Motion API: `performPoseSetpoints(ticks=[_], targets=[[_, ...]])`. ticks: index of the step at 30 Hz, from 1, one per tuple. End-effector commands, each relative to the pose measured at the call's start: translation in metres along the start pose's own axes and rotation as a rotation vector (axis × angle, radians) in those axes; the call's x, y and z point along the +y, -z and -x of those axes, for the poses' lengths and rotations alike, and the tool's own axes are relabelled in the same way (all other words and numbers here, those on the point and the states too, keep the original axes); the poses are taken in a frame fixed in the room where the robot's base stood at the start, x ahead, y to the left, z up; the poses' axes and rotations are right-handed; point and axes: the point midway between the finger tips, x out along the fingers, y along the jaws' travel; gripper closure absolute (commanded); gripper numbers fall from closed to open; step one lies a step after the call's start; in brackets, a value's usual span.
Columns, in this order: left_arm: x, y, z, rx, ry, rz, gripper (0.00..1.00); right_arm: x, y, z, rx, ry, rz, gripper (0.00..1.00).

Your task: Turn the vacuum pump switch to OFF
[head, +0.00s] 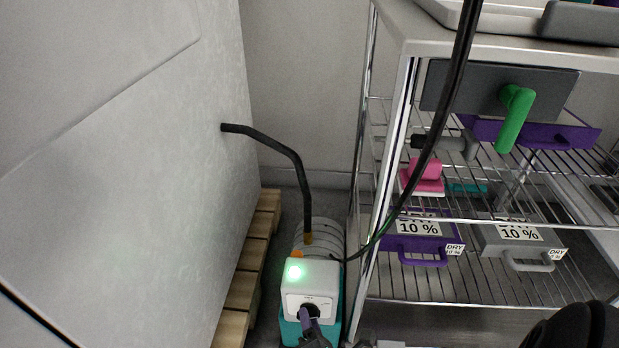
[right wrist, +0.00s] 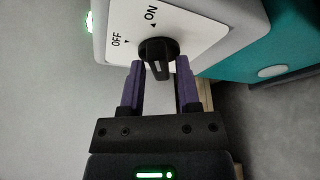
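The vacuum pump (head: 296,277) stands on the floor, with a white switch box, a teal lower body and a glowing green lamp (head: 295,271). In the right wrist view its black rotary switch (right wrist: 158,50) sits on a white plate with ON and OFF labels. The knob's grip bar lines up roughly with the ON mark. My right gripper (right wrist: 160,66) has its two purple fingers on either side of the knob, with gaps visible, so it looks open. In the head view the right gripper (head: 307,315) is at the switch, partly hiding it. My left gripper is not in view.
A wire rack (head: 384,200) with drawers labelled 10 % stands close on the right. A large pale panel (head: 120,180) and a wooden pallet (head: 236,300) are on the left. A black hose (head: 290,155) runs from the panel to the pump. A dark cable (head: 437,130) crosses before the rack.

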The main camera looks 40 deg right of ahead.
Motion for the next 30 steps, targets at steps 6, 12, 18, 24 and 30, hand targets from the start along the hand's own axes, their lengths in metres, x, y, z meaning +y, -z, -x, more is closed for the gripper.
performPoseSetpoints(ticks=[6, 12, 18, 24, 30], targets=[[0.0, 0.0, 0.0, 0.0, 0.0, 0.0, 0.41, 0.0, 0.0, 0.0, 0.0, 0.0, 0.0, 1.0], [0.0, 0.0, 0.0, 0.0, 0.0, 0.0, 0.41, 0.0, 0.0, 0.0, 0.0, 0.0, 0.001, 1.0], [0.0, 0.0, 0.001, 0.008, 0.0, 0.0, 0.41, 0.001, 0.0, 0.0, 0.0, 0.012, 0.028, 1.0], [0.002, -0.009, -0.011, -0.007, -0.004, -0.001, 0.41, 0.002, 0.0, 0.0, 0.002, 0.053, 0.126, 1.0], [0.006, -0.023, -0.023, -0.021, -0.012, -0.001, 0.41, 0.004, 0.0, 0.0, 0.002, 0.12, 0.287, 1.0]])
